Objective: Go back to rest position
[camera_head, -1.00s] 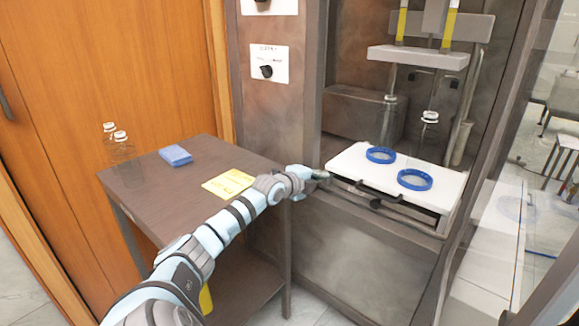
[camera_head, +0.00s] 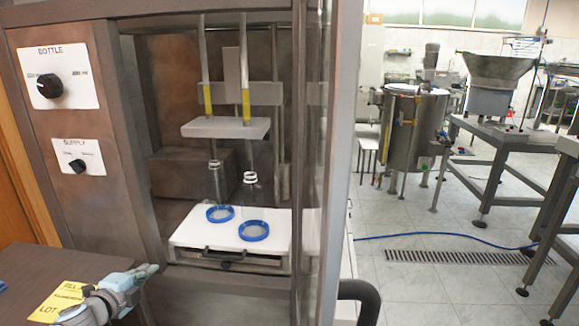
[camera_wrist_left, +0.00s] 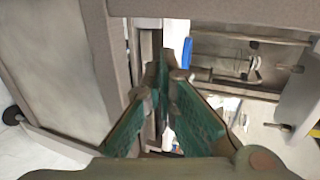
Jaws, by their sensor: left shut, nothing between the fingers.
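My left gripper (camera_head: 146,272) is at the lower left of the head view, with its arm coming in from the bottom edge. Its fingers are together and empty, near the left front edge of the machine's opening. In the left wrist view its green-padded fingers (camera_wrist_left: 165,75) come together at the tips with nothing between them. My right gripper is not in view.
The machine (camera_head: 215,290) has a white tray (camera_head: 190,232) with two blue rings (camera_head: 220,214) and clear bottles (camera_head: 251,190) behind. A dark table (camera_head: 30,262) with a yellow note (camera_head: 62,300) is at left. Open floor (camera_head: 420,270) lies right.

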